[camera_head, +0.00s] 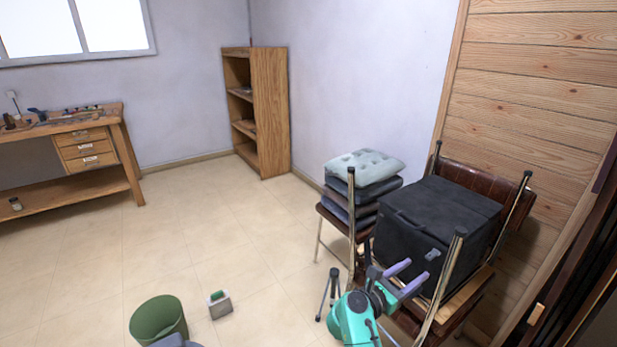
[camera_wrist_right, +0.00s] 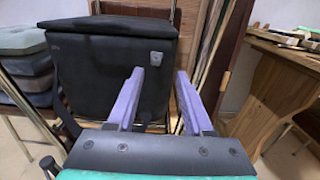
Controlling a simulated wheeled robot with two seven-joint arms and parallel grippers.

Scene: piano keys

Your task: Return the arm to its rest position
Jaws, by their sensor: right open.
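My right gripper (camera_head: 416,270) is at the lower right of the head view, at the end of a teal arm. Its two purple fingers are apart with nothing between them. They point toward a black box (camera_head: 436,228) on a brown chair. In the right wrist view, the open fingers (camera_wrist_right: 160,72) show in front of the same black box (camera_wrist_right: 105,65). I cannot tell from the pictures whether the fingers touch anything. My left gripper is not in view.
Chair legs (camera_head: 451,270) rise close to the right arm. Cushions (camera_head: 362,182) are stacked on a chair beside the box. A green bin (camera_head: 158,318), a small tripod (camera_head: 331,293), a bookcase (camera_head: 268,110) and a workbench (camera_head: 128,150) stand around. The floor at centre left is mostly clear.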

